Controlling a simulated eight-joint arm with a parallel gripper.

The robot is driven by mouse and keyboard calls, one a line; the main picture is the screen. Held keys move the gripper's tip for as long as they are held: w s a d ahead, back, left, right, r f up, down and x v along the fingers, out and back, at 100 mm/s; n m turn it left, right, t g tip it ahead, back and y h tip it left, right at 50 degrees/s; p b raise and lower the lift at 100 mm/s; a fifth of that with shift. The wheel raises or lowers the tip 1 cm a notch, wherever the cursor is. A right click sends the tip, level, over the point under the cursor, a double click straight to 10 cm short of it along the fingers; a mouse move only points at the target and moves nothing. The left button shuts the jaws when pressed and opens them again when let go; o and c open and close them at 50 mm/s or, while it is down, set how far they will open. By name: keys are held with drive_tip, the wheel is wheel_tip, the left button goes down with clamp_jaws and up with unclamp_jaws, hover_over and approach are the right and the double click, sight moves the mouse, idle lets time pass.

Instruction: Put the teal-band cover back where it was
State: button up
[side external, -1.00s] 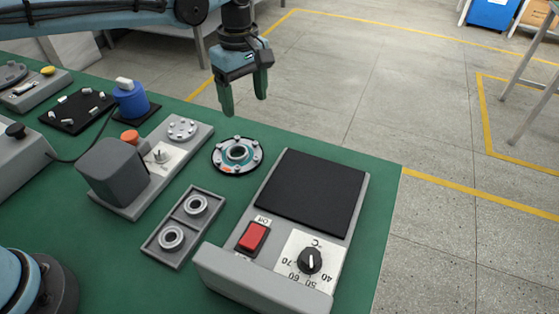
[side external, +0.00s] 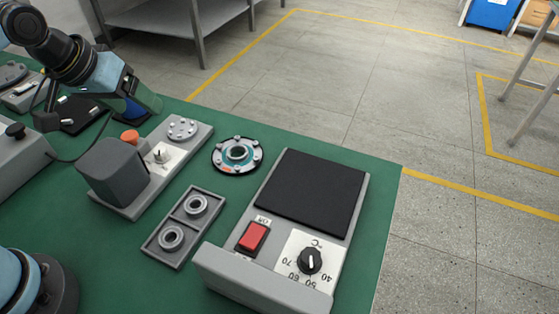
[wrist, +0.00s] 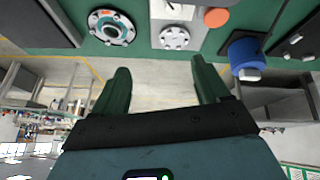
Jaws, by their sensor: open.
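A round flanged disc (side external: 237,155) with a teal and orange band, several bolts around its rim and a raised ring at its centre lies on the green table. It also shows at the top of the wrist view (wrist: 111,28). A plain grey bolted disc (side external: 183,129) sits on the long grey fixture (side external: 122,207). My gripper (side external: 150,104) is tilted, with green fingers, to the left of both discs and above the table's far edge. In the wrist view my gripper (wrist: 160,80) has its fingers wide apart with nothing between them.
A hot plate (side external: 310,190) with a red switch and a dial stands at right. A tray (side external: 182,226) holding two rings lies in front. A blue bolt-driver-like block (wrist: 243,54), its use unclear, and a black mat (side external: 78,115) with small parts are at left.

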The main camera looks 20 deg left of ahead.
drive_tip(key=shift+s+a+f+m+t, duration=0.35)
drive_tip(key=shift+s+a+f+m, duration=0.25)
drive_tip(key=shift+s, duration=0.25)
drive_tip(key=shift+s+a+f+m+t, duration=0.35)
drive_tip(key=shift+s+f+m, duration=0.35)
drive_tip(key=shift+s, duration=0.15)
